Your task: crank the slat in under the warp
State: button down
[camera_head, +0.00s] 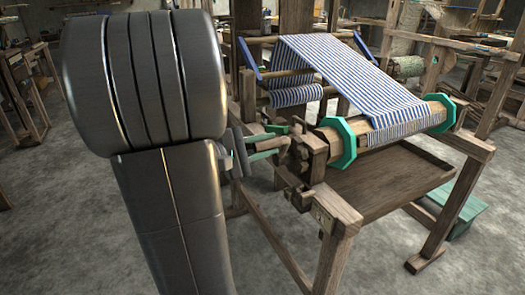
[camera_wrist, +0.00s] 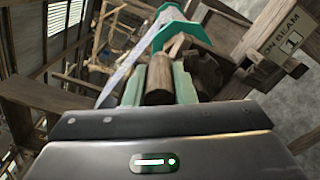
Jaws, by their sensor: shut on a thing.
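The blue-and-white striped warp (camera_head: 345,75) runs over the loom and down onto a wooden beam (camera_head: 390,133) with green octagonal end flanges (camera_head: 341,144). A round wooden crank handle (camera_head: 270,144) sticks out at the beam's left end. My gripper (camera_head: 272,138) is shut on this handle. In the wrist view the handle (camera_wrist: 158,80) stands between my two green fingers. A green flange (camera_wrist: 180,35) shows beyond it. I cannot make out the slat apart from the beam and warp. My arm hides part of the loom's left side.
A wooden tray (camera_head: 385,185) lies below the beam between the loom's legs. A green stool (camera_head: 462,212) stands at the right. Concrete floor lies clear in front.

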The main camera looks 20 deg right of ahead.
jog(key=s+f+m+b, duration=0.1)
jog(key=b, duration=0.1)
jog(key=s+f+m+b, duration=0.1)
jog(key=b, duration=0.1)
jog(key=shift+s+d+m, duration=0.15)
jog(key=shift+d+m, duration=0.05)
jog(key=shift+m, duration=0.1)
jog(key=shift+s+f+b, duration=0.15)
jog(key=shift+s+b, duration=0.05)
jog(key=shift+b, duration=0.4)
jog(key=c, duration=1.2)
grip_release()
jog(key=shift+w, duration=0.1)
jog(key=shift+a, duration=0.1)
jog(key=s+a+p, duration=0.2)
jog(key=a, duration=1.1)
jog(key=shift+s+a+p, duration=0.2)
jog(key=shift+s+p, duration=0.15)
jog(key=shift+p, duration=0.05)
